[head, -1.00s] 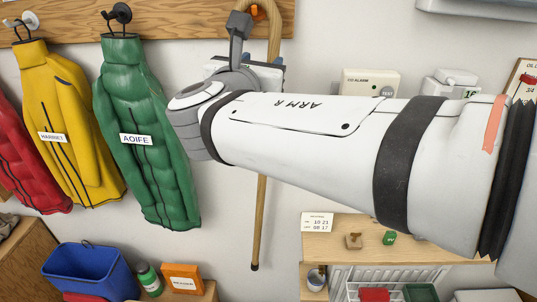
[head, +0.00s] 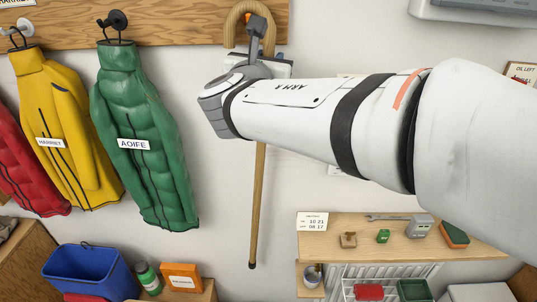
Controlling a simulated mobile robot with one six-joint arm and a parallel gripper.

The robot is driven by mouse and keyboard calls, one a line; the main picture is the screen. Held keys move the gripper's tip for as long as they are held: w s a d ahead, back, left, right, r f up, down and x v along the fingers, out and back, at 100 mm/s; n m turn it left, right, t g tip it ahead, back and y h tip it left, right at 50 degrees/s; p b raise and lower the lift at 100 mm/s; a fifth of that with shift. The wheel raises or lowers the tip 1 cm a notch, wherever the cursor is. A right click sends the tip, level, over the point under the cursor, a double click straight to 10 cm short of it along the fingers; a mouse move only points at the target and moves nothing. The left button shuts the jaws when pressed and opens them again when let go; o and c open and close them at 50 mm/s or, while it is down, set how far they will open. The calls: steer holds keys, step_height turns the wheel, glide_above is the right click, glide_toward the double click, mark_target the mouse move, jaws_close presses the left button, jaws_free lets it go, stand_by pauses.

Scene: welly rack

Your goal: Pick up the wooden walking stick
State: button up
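The wooden walking stick (head: 257,200) hangs upright against the wall in the head view, its curved crook over an orange-tipped hook on the wooden rail. Its tip hangs clear of the floor things below. My gripper (head: 262,58) is up at the stick's upper part, just below the crook. My own wrist and forearm cover the gripper's fingers and the upper shaft. I cannot tell whether the fingers are open or shut, or whether they touch the stick.
A green coat (head: 145,150) labelled AOIFE hangs left of the stick, with a yellow coat (head: 70,130) and a red one beyond. A wooden shelf (head: 470,252) with small items stands lower right. A blue bucket (head: 90,272) and an orange box (head: 181,275) are lower left.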

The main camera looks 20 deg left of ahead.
jaws_close()
steer(key=shift+r, duration=0.1)
stand_by(0.4)
